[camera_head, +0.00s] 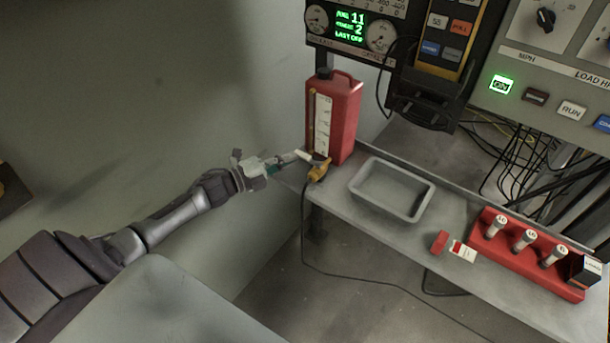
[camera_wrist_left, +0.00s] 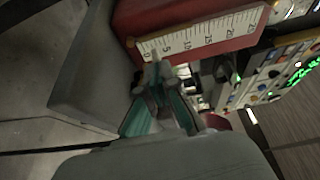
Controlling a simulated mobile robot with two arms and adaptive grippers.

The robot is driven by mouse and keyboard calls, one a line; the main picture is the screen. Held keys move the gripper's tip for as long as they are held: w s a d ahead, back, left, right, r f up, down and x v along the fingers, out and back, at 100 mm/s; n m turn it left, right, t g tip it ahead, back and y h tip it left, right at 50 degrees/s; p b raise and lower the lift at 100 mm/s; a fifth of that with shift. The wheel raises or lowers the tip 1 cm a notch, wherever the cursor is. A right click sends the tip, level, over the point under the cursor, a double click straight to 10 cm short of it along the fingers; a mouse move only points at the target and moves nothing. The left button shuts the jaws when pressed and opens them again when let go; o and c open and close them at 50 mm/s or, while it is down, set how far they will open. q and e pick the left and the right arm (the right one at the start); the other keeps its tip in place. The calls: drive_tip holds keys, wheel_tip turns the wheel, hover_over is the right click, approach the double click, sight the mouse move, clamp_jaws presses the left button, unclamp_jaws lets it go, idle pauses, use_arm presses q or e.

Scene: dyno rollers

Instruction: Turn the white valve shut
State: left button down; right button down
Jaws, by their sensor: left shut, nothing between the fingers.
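The white valve handle (camera_head: 304,156) sits on a yellow-brass valve body (camera_head: 318,171) at the foot of a red can (camera_head: 343,118) with a white scale strip. The can stands at the left end of the grey shelf. My left gripper (camera_head: 287,160) is shut and empty, with its tips right beside the left end of the handle. I cannot tell whether they touch it. In the left wrist view the shut fingers (camera_wrist_left: 160,92) point at the lower part of the can's scale (camera_wrist_left: 200,34). My right gripper is not in view.
A grey tray (camera_head: 428,205) lies right of the valve on the shelf (camera_head: 400,236). Further right is a red rack (camera_head: 497,248) with white-capped vials and a small red-and-white box (camera_head: 462,250). Gauge and control panels (camera_head: 352,30) hang above. A dark cable (camera_head: 304,235) hangs below the valve.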

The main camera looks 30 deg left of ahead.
use_arm(q)
drive_tip(key=shift+w+a, duration=0.15)
drive_tip(key=shift+w, duration=0.1)
drive_tip(key=shift+r, duration=0.1)
idle(0.4)
